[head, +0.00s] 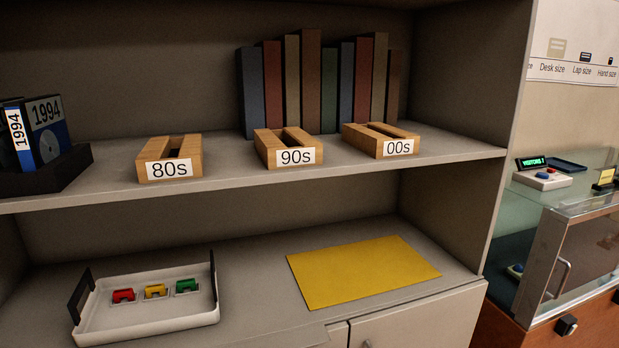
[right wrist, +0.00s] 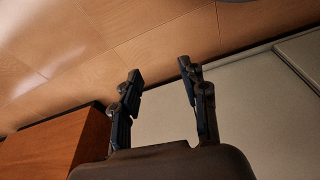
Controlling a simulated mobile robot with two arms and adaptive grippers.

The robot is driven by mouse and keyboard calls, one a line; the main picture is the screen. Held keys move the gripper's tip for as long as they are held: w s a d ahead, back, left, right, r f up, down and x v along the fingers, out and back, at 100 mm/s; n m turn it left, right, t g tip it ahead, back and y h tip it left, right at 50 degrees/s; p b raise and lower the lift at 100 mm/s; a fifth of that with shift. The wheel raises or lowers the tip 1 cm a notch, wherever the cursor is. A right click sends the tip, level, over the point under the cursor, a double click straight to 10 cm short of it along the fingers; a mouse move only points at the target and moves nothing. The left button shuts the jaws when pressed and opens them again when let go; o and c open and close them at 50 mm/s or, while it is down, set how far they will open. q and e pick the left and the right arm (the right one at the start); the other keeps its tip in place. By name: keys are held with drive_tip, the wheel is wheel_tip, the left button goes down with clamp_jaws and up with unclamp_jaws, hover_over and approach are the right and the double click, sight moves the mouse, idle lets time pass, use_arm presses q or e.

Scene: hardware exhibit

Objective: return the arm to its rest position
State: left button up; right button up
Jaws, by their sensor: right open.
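My right gripper (right wrist: 160,85) shows in the right wrist view. Its two dark fingers are apart with nothing between them. Behind the fingers are a wooden floor and a pale grey cabinet face. Neither of my arms shows in the head view, and my left gripper is not seen in either view.
Wooden holders marked 80s (head: 170,158), 90s (head: 288,148) and 00s (head: 380,140) stand on the upper shelf (head: 230,181). Below are a white tray (head: 150,321) with small coloured pieces and a yellow mat (head: 362,272). A glass display case (head: 590,250) stands at right. A brown wooden block (right wrist: 60,140) is near the right gripper.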

drive_tip(key=s+d+f+g+p, duration=0.1)
drive_tip(key=s+d+f, duration=0.2)
drive_tip(key=s+f, duration=1.2)
drive_tip(key=shift+s, duration=1.05)
